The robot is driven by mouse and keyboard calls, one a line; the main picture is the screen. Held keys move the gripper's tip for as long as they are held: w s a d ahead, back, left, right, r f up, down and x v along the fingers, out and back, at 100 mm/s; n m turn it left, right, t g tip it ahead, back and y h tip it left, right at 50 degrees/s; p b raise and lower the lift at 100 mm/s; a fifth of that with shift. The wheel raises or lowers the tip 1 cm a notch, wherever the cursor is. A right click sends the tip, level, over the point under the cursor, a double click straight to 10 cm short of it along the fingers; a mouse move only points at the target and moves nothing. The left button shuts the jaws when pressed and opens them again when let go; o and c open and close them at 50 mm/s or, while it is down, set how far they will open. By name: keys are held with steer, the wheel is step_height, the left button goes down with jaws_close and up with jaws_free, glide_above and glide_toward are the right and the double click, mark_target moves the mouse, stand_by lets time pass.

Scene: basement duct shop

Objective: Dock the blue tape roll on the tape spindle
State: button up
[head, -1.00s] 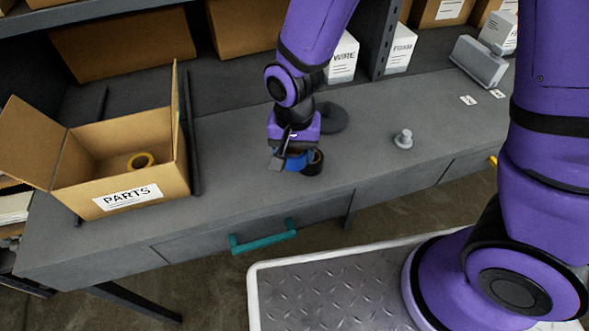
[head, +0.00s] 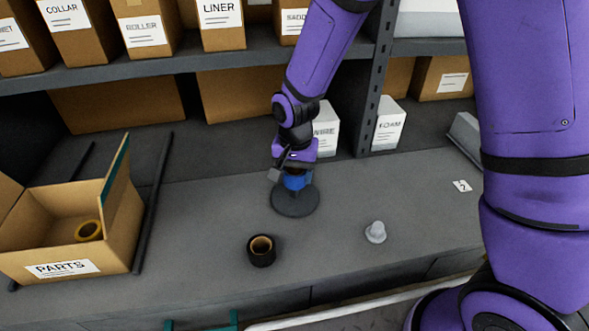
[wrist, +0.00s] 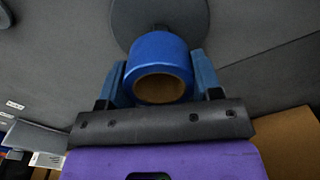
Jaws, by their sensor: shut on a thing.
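The blue tape roll (head: 296,182) is in my gripper (head: 293,176), over the dark round base of what looks like the tape spindle (head: 294,205). In the wrist view the blue tape roll (wrist: 158,50) sits between the two blue fingers of my gripper (wrist: 161,80), its brown core facing the camera. The dark disc (wrist: 125,18) shows beyond it.
A black tape roll (head: 261,250) stands in front of the spindle, and a grey flanged knob (head: 375,232) is to the right. An open PARTS box (head: 115,225) with a yellow roll (head: 88,230) is at left. White boxes (head: 388,126) stand behind.

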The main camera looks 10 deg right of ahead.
mark_target(295, 188)
steer(key=shift+f, duration=2)
steer(key=shift+f, duration=0.6)
steer(key=o, duration=0.6)
steer(key=shift+o, duration=0.2)
steer(key=shift+r, duration=5.55)
